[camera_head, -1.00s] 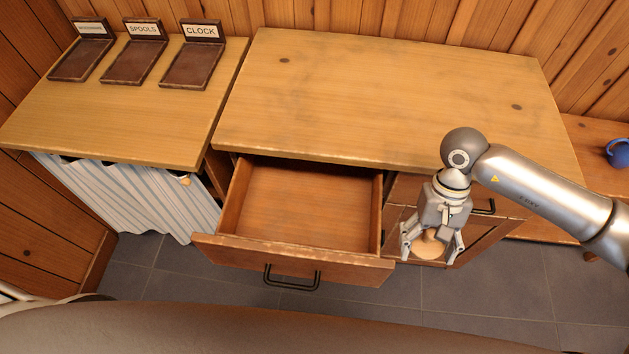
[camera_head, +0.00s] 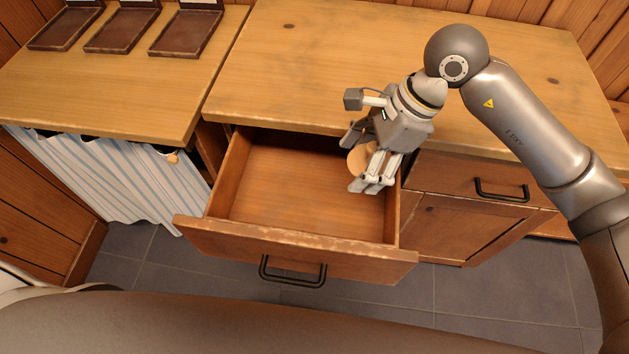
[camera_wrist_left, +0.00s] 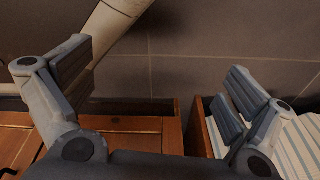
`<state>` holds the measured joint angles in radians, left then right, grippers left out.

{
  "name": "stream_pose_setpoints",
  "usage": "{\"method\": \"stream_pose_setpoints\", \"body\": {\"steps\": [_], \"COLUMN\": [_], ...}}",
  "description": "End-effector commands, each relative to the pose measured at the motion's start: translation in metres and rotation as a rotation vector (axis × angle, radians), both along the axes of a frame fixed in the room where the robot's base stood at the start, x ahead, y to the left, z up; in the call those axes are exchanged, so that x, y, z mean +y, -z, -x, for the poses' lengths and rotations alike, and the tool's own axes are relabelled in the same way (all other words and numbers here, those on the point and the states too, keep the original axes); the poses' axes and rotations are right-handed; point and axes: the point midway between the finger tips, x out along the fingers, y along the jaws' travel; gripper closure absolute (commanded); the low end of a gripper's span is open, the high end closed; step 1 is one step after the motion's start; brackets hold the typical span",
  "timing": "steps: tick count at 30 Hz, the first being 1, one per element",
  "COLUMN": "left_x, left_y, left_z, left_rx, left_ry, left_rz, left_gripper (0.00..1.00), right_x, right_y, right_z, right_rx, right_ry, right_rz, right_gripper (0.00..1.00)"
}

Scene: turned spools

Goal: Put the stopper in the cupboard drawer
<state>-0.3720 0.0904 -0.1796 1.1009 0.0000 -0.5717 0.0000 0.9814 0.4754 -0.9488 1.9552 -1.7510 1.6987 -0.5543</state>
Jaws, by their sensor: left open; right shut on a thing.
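The cupboard drawer (camera_head: 290,200) stands pulled open and its floor looks empty. My right gripper (camera_head: 362,168) is over the right part of the open drawer, tilted. It is shut on the stopper (camera_head: 358,160), a pale round wooden piece partly hidden by the fingers. I cannot tell whether the stopper touches the drawer. My left gripper is not in the head view; in the left wrist view its fingers (camera_wrist_left: 160,85) are wide apart with nothing between them.
The cupboard top (camera_head: 330,80) is bare. Several dark trays (camera_head: 187,32) stand on the side counter at the left. A striped curtain (camera_head: 110,180) hangs below it. A shut drawer (camera_head: 470,178) is right of the open one.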

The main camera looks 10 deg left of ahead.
Motion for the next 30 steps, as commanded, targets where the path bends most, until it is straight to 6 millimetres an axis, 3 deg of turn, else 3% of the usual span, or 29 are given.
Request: {"method": "stream_pose_setpoints", "body": {"steps": [6,12,24,30], "left_x": [-0.002,-0.003,-0.006,-0.007], "left_y": [0.007,0.005,-0.013,-0.02], "left_z": [-0.013,-0.018,-0.038,-0.043], "left_rx": [-0.009,-0.013,-0.028,-0.031], "left_ry": [-0.002,-0.003,-0.007,-0.007], "left_rz": [0.001,0.002,0.004,0.004], "left_gripper": [0.0,0.0,0.0,0.0], "right_x": [0.023,0.029,0.029,0.029], "right_y": [-0.009,-0.007,0.091,0.117], "right_z": [-0.002,-0.002,-0.001,-0.002], "right_rx": [-0.003,0.003,0.007,0.003], "right_ry": [0.197,0.265,0.27,0.267], "right_rz": [-0.001,0.002,0.005,0.001], "right_gripper": [0.57,0.57,0.57,0.57]}}
